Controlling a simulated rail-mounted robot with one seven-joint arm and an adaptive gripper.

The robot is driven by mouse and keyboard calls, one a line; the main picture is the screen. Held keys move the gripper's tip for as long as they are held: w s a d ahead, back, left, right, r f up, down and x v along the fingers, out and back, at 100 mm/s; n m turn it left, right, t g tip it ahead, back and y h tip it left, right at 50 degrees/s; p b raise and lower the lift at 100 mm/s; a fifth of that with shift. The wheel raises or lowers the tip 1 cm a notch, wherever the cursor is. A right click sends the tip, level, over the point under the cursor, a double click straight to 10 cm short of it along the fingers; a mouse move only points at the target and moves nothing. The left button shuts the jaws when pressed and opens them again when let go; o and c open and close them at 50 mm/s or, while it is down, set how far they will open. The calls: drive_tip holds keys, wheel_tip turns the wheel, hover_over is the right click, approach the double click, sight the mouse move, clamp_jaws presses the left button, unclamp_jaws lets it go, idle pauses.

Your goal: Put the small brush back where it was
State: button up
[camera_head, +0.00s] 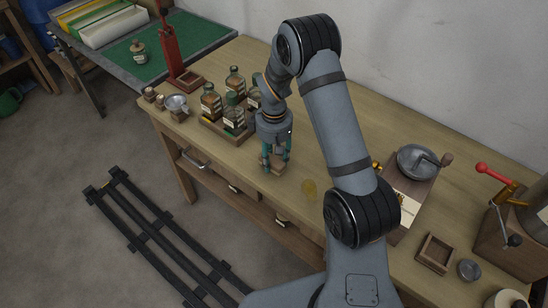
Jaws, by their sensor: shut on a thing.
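My gripper (274,160) is over the front part of the wooden bench, right of the bottle tray, pointing down. Its teal fingers are shut on a small brown wooden thing, which I take to be the small brush (272,164). The thing is low, at or just above the bench top; I cannot tell whether it touches. Its details are too small to make out, and the fingers partly cover it.
A wooden tray (211,133) with several labelled bottles stands close left of my gripper. A metal bowl (177,102) and a red press (171,50) are farther left. A hand grinder (417,160), a small wooden box (435,253) and a grey tin (469,270) stand right. The bench (230,185) has drawers in front.

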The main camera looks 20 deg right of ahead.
sight(274, 157)
drive_tip(key=shift+f, duration=0.1)
drive_tip(key=shift+f, duration=0.2)
drive_tip(key=o, duration=1)
drive_tip(key=shift+r, duration=0.15)
drive_tip(key=shift+o, duration=0.7)
wheel_tip(274, 157, up, 12)
drive_tip(key=shift+r, duration=0.15)
